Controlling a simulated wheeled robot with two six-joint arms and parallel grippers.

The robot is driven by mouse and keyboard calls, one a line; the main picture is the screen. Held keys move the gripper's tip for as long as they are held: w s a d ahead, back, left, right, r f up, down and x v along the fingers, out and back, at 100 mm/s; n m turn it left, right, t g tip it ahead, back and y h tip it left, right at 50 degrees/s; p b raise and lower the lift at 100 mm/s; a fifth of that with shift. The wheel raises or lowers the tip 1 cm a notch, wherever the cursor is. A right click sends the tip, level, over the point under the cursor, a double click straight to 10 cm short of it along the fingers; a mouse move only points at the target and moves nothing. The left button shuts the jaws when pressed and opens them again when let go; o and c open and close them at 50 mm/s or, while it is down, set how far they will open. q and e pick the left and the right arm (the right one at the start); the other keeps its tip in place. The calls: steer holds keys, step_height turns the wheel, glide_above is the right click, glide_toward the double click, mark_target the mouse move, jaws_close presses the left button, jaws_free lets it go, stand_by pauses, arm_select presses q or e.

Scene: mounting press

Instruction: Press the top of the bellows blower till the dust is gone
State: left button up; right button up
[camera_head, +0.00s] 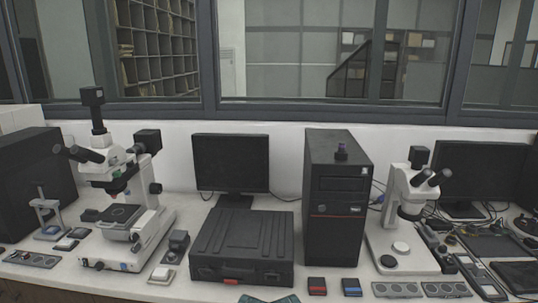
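I cannot surely pick out the bellows blower. No dust can be made out at this size. Neither of my grippers is in view.
A large microscope (118,215) stands left, with a small grey press-like stand (47,210) beside it. A black case (243,247) lies mid-bench before a monitor (230,164). A second microscope (401,215) stands right. Grey trays (397,289) line the front edge.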

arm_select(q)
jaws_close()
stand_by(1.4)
